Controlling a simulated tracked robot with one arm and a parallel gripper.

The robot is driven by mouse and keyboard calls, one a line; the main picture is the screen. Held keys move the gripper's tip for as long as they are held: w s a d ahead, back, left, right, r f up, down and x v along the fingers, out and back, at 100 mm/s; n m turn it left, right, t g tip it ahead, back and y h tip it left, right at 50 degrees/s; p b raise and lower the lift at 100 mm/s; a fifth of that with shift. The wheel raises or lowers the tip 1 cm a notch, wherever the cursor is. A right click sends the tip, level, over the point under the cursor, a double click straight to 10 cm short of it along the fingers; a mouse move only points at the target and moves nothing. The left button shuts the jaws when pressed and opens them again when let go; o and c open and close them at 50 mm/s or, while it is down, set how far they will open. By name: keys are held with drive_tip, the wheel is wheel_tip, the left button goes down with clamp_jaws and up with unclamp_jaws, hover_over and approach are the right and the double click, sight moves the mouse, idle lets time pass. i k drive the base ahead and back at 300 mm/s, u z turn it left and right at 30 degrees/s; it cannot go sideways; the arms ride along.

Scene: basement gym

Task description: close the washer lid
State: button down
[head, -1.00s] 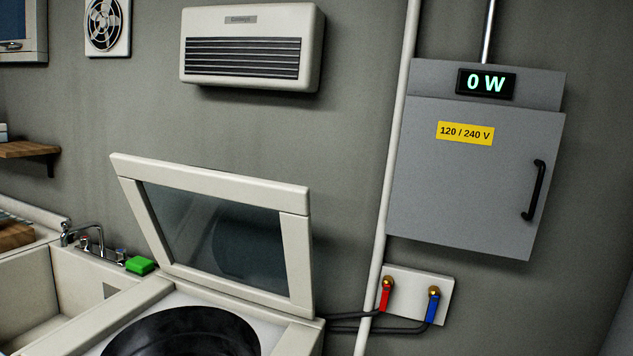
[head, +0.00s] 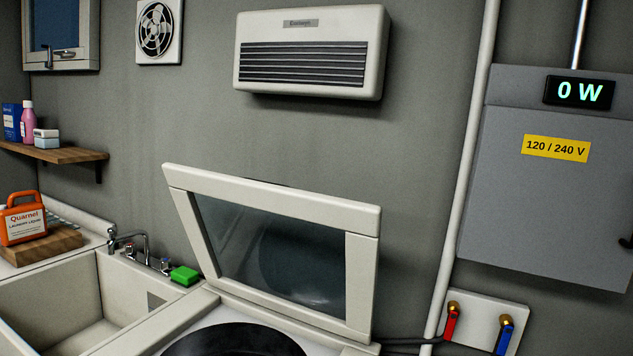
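The washer lid (head: 272,191) is a pale frame around a dark glass pane. It stands raised and tilted back at the rear of the washer (head: 204,323), near the grey wall. The dark round drum opening (head: 235,342) shows below it, cut off by the bottom edge of the head view. My gripper is not in the picture, so its place relative to the lid is hidden.
A sink (head: 52,300) with a tap (head: 128,240) adjoins the washer at left. A green sponge (head: 185,275) lies between them. An orange laundry bottle (head: 22,219) stands further left. Red (head: 452,322) and blue (head: 504,335) valves and a grey panel (head: 550,200) are at right.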

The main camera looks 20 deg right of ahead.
sight(361, 222)
drive_tip(key=z, duration=0.05)
drive_tip(key=i, duration=1.05)
